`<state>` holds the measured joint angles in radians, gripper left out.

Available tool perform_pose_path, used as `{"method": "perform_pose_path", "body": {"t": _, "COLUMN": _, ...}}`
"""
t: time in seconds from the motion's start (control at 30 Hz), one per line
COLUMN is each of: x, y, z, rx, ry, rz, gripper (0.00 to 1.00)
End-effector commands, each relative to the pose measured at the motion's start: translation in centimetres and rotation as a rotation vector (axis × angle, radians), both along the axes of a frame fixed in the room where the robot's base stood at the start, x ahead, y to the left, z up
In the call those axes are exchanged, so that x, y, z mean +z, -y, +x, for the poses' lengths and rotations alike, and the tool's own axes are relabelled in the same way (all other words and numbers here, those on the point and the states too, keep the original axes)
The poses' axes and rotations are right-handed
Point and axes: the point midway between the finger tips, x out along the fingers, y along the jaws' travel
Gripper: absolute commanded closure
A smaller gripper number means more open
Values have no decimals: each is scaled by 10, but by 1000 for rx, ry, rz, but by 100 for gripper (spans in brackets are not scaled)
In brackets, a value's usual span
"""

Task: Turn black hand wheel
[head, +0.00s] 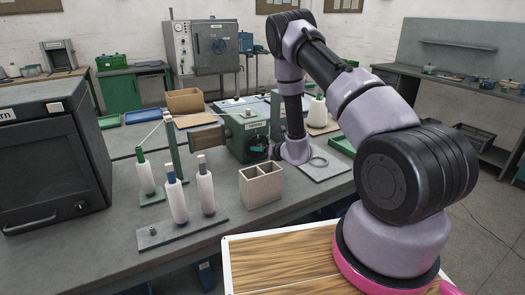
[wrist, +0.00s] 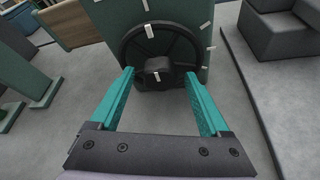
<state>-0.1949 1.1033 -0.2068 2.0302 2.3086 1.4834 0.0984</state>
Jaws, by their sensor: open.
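The black hand wheel (wrist: 133,51) stands upright on the front of a green machine housing (wrist: 107,16) in the wrist view. Its rim, spokes and dark central hub (wrist: 157,66) show. In the head view the green winder (head: 243,132) stands on the bench, and the wheel (head: 257,149) is a small dark shape on its face. My gripper (wrist: 158,76) is open and empty. Its two teal fingers point at the wheel, one on each side of the hub. I cannot tell whether the fingertips touch the wheel. In the head view my arm comes down right of the winder.
A beige divided box (head: 261,184) stands on the bench in front of the winder. A grey plate with a ring (head: 325,164) lies at the right. A dark oven-like box (head: 50,155) fills the left.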

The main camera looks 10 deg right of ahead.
Motion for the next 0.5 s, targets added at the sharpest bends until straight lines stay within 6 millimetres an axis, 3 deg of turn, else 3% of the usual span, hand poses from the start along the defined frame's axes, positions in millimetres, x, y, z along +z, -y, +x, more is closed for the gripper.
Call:
{"method": "perform_pose_path", "body": {"t": 0.2, "x": 0, "y": 0, "z": 0, "rx": 0, "ry": 0, "rz": 0, "gripper": 20}}
{"method": "perform_pose_path", "body": {"t": 0.23, "x": 0, "y": 0, "z": 0, "rx": 0, "ry": 0, "rz": -1, "gripper": 24}}
{"method": "perform_pose_path", "body": {"t": 0.43, "x": 0, "y": 0, "z": 0, "rx": 0, "ry": 0, "rz": -1, "gripper": 100}}
{"method": "perform_pose_path", "body": {"t": 0.5, "x": 0, "y": 0, "z": 0, "rx": 0, "ry": 0, "rz": -1, "gripper": 100}}
